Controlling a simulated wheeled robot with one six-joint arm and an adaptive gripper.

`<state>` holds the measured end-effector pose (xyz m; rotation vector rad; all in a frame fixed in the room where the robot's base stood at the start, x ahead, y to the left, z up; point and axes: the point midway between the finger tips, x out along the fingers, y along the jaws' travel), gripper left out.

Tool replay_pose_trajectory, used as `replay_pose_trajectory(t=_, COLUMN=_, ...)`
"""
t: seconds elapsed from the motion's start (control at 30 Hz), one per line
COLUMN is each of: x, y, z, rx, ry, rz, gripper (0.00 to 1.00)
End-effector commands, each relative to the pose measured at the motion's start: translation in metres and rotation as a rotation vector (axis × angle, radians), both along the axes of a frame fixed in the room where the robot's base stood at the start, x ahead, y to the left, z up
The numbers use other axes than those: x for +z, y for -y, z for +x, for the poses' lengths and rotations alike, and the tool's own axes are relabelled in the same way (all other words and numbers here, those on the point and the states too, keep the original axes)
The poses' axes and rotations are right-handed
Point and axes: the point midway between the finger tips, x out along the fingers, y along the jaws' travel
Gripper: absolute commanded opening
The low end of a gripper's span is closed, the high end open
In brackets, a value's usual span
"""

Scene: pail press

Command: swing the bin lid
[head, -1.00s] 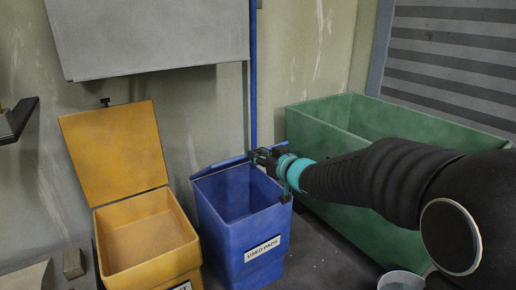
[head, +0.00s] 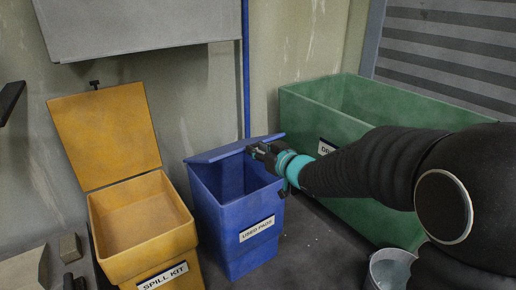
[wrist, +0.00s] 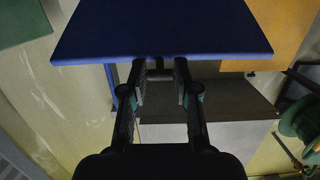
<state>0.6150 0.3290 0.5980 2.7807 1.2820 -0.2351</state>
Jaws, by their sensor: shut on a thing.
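The blue bin (head: 238,225), labelled USED PADS, stands on the floor in the middle of the head view. Its blue lid (head: 232,150) is partly open, slanting above the rear of the opening. My gripper (head: 255,150) is at the lid's edge, above the bin's right side. In the wrist view the lid (wrist: 160,30) fills the top middle. My gripper (wrist: 162,68) is shut on a small dark handle (wrist: 162,64) at the lid's edge there. The fingers hide most of the handle.
A yellow SPILL KIT bin (head: 145,225) with its lid (head: 105,135) standing open is close on the left. A large green container (head: 310,120) stands behind and right of my arm. A grey bucket (head: 388,268) is at the lower right. A grey panel (head: 140,25) hangs on the wall.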

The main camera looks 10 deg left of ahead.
Motion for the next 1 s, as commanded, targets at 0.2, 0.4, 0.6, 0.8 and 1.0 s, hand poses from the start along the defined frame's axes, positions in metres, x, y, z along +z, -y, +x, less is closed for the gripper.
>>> replay_pose_trajectory(t=0.2, x=-0.017, y=0.005, z=-0.005, rx=0.001, ry=-0.002, rz=-0.002, gripper=0.08)
replay_pose_trajectory(t=0.4, x=-0.033, y=0.008, z=-0.009, rx=0.003, ry=-0.004, rz=-0.003, gripper=0.07)
replay_pose_trajectory(t=0.6, x=-0.047, y=0.012, z=-0.013, rx=0.004, ry=-0.004, rz=-0.004, gripper=0.07)
replay_pose_trajectory(t=0.8, x=-0.062, y=0.017, z=-0.017, rx=0.003, ry=-0.005, rz=-0.004, gripper=0.07)
replay_pose_trajectory(t=1.0, x=-0.075, y=0.022, z=-0.021, rx=0.003, ry=-0.004, rz=-0.003, gripper=0.07)
